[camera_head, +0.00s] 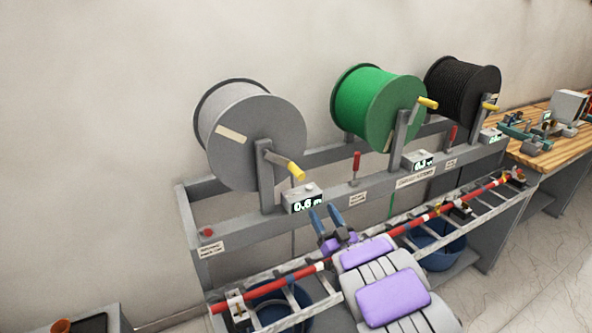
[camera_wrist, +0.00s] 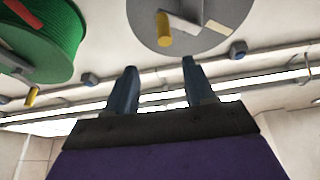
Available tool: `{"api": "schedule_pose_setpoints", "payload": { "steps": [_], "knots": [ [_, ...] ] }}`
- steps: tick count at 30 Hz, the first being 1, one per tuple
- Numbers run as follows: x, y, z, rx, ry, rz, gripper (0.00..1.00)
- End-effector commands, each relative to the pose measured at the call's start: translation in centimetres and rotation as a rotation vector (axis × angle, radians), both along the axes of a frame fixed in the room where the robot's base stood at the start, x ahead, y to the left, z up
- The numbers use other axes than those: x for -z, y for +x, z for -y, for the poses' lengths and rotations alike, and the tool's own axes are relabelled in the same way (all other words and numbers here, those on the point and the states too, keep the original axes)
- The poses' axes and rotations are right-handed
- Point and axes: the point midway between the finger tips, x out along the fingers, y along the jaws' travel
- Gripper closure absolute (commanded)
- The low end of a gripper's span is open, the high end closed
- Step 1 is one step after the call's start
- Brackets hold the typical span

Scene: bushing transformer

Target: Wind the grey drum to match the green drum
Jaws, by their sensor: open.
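The grey drum (camera_head: 250,135) is at the left of the rack in the head view, with a crank ending in a yellow handle (camera_head: 296,171). Its counter (camera_head: 304,203) appears to read 0.6. The green drum (camera_head: 375,108) is in the middle, with its own yellow handle (camera_head: 428,102) and a counter (camera_head: 421,161) that seems to read 0.1, too small to be sure. My gripper (camera_head: 325,217) is open and empty, below and right of the grey drum's handle. In the wrist view the grey drum (camera_wrist: 187,22) and its yellow handle (camera_wrist: 164,32) lie beyond my open gripper (camera_wrist: 157,75).
A black drum (camera_head: 463,88) stands at the right of the rack. Red levers, such as one (camera_head: 356,167) beside the grey drum's counter, rise from the rail. A red rod (camera_head: 395,233) runs along the front. A wooden bench (camera_head: 550,138) is at the right.

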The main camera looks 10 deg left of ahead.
Motion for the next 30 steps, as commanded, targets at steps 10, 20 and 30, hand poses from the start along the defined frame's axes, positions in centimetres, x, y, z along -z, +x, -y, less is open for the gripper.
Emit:
{"api": "schedule_pose_setpoints", "payload": {
  "steps": [10, 20, 30],
  "knots": [
    [-2.1, 4.0, -2.9, -0.001, -0.001, 0.006, 0.46],
    [-3.9, 7.7, -4.9, -0.001, 0.001, 0.003, 0.46],
    [-5.5, 11.0, -7.4, 0.0, -0.002, 0.003, 0.46]
  ]
}}
